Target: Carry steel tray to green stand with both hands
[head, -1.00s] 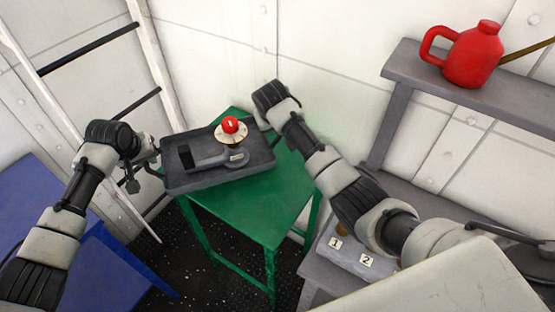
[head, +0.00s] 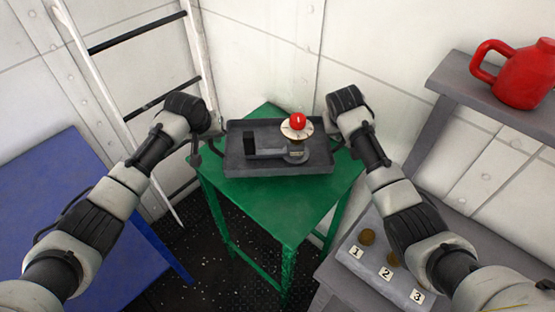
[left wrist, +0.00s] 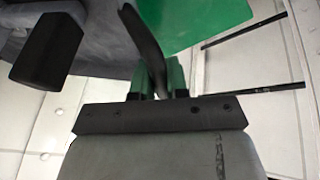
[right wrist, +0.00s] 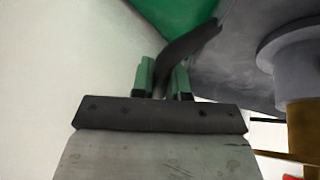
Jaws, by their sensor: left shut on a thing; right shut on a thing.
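The steel tray (head: 236,169) is a dark grey shallow tray over the top of the green stand (head: 295,215). It carries a grey device (head: 268,154) with a black block, and a pale disc (head: 298,130) with a red ball (head: 298,120) above it. My left gripper (head: 219,130) is shut on the tray's left handle, a dark bar between green fingers in the left wrist view (left wrist: 158,78). My right gripper (head: 327,125) is shut on the right handle, also seen in the right wrist view (right wrist: 163,78). I cannot tell whether the tray touches the stand.
A blue table (head: 70,215) stands at the left and a white ladder (head: 135,75) behind it. At the right is a grey bench (head: 455,205) with a numbered board (head: 380,265). A red can (head: 520,75) sits on the shelf above. White walls close off the back.

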